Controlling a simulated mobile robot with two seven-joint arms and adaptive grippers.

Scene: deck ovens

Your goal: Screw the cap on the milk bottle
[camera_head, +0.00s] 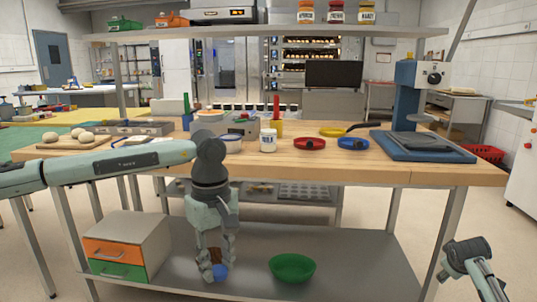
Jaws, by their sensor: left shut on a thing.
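A white container with a dark label, which looks like the milk bottle (268,140), stands upright on the wooden counter near its front edge. My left gripper (216,268) points down in front of the counter, well below its top and left of the bottle. It is shut on a small round blue thing (221,272), which looks like the cap; the fingers partly hide it. My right gripper (473,268) is at the lower right, apart from everything; its fingers are not clear enough to judge.
On the wooden counter (400,173) are a red pan (309,144), a blue pan (353,144) and a scale-like machine (422,147) at right. A dough board (70,145) lies left. The lower shelf bears a green bowl (292,268) and a drawer box (125,246).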

